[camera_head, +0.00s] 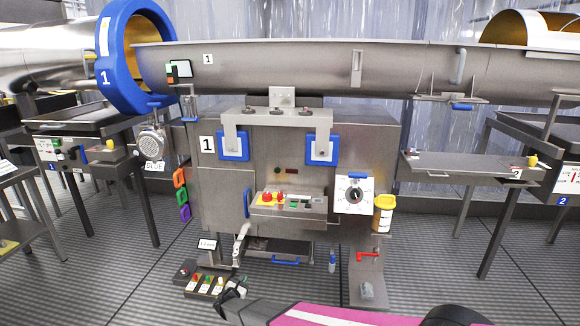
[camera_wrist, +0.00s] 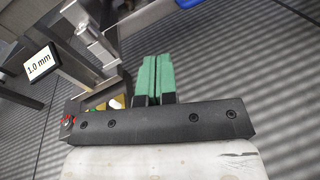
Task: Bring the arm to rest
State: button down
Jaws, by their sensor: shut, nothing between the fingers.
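My gripper (camera_wrist: 157,60) shows in the wrist view with its two green fingers side by side, closed and empty. In the head view its dark end (camera_head: 234,292) is low in the picture, left of centre, in front of the lower part of the drum machine. My pink and white arm reaches to it from the bottom right. The gripper overlaps the right end of a floor-level button box (camera_head: 204,284) in the head view; I cannot tell whether they touch.
The machine's steel body (camera_head: 225,175) carries a control panel (camera_head: 288,203), a dial (camera_head: 354,195) and a long drum (camera_head: 300,70). A yellow-lidded jar (camera_head: 383,215) stands at its right. A "1.0 mm" sign (camera_wrist: 39,63) is near the gripper. Grated floor (camera_head: 480,295) lies clear at right.

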jog(key=s+d+r+m+g+h, duration=0.15)
jog(key=d+r+m+g, duration=0.35)
jog(key=d, duration=0.6)
jog(key=s+d+r+m+g+h, duration=0.1)
jog(key=s+d+r+m+g, duration=0.15)
jog(key=d+r+m, duration=0.55)
jog(key=s+d+r+m+g+h, duration=0.15)
jog(key=d+m+g, duration=0.25)
jog(key=d, duration=0.9)
jog(key=s+d+r+m+g+y, duration=0.4)
jog(key=s+d+r+m+y, duration=0.5)
jog(key=s+r, duration=0.5)
jog(key=shift+s+d+m+y, duration=0.5)
jog(key=shift+d+m, duration=0.85)
jog(key=shift+m, duration=0.55)
